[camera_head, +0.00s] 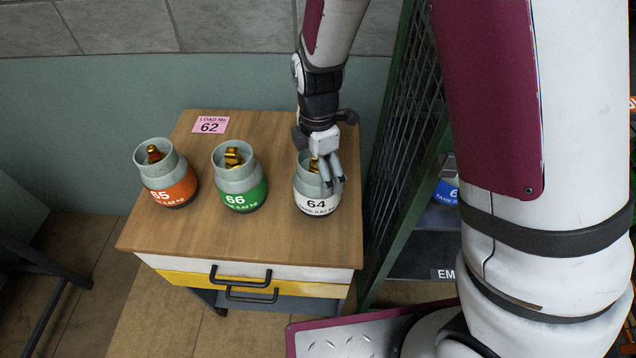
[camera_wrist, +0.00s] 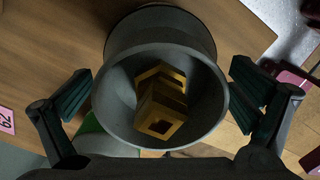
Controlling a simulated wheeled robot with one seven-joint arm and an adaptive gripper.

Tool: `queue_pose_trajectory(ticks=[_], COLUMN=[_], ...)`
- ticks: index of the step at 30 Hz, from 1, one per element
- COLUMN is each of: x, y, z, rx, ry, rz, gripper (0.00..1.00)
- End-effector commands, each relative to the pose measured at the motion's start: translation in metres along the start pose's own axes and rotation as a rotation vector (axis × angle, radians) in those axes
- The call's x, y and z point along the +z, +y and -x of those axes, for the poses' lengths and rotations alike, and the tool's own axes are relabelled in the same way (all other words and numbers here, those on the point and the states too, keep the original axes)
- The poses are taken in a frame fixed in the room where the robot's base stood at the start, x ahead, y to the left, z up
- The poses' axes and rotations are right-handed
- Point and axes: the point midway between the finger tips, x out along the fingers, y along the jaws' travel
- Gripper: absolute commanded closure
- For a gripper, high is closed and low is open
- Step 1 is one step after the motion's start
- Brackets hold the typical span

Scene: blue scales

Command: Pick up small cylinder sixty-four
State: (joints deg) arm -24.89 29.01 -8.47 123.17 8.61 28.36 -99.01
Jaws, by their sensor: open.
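The small cylinder sixty-four (camera_head: 316,205) stands upright near the right edge of the wooden cabinet top, with a white label reading 64. My gripper (camera_head: 329,178) is over its top, with fingers reaching down at the collar and partly hiding it. In the wrist view the cylinder's grey collar (camera_wrist: 212,118) is seen from above with the brass valve (camera_wrist: 163,105) inside. My gripper (camera_wrist: 160,98) is open there, one finger on each side of the collar. A gap shows at the left finger; I cannot tell whether the right one touches.
An orange-labelled cylinder (camera_head: 170,187) and green-labelled cylinder 66 (camera_head: 241,192) stand to the left on the cabinet top (camera_head: 215,235). A pink card reading 62 (camera_head: 210,125) lies behind them. A green mesh-sided rack (camera_head: 402,120) rises close on the right.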

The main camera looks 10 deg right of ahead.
Motion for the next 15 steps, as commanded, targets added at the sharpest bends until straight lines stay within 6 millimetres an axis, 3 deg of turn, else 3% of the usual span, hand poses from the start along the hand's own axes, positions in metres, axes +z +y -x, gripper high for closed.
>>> queue_pose_trajectory(ticks=[6,13,14,15], x=[0.000,0.000,0.000,0.000], y=[-0.001,0.000,0.000,0.000], z=[-0.021,-0.022,-0.022,-0.022], rx=[-0.001,0.001,0.001,0.001], ry=[0.000,0.001,0.001,0.001], rz=[0.002,0.002,0.002,0.002], gripper=[0.00,0.00,0.02,0.11])
